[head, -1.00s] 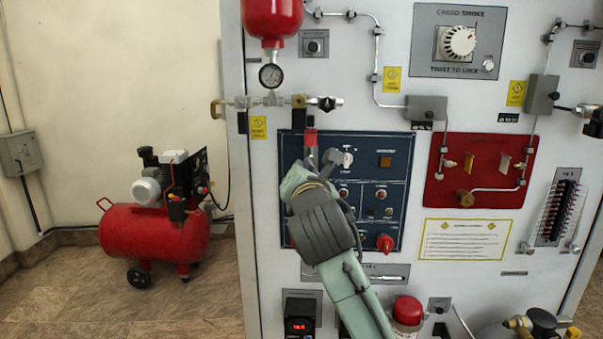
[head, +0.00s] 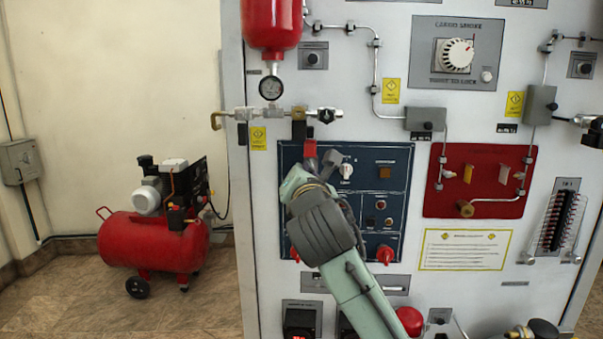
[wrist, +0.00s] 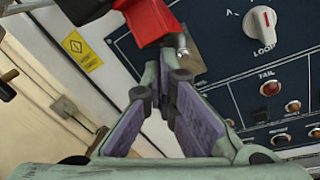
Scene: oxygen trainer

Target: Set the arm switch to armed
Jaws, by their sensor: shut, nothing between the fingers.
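The arm switch appears to be the one under the red guard (head: 310,148) at the top left of the dark blue panel (head: 362,152). In the wrist view the red guard (wrist: 150,20) stands out from the panel, with a small silver lever (wrist: 182,44) beside it. I cannot tell which position the lever is in. My gripper (wrist: 165,62) is shut and empty. Its fingertips are just below the guard and close to the lever; whether they touch is unclear. In the head view my gripper (head: 312,168) covers the area below the guard.
A white rotary knob (head: 346,170) and an amber square (head: 385,173) lie right of the guard. A valve and pipe with a gauge (head: 271,88) stick out above. A red knob (head: 385,255) is at the lower right of the panel. A red compressor (head: 150,240) stands at left.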

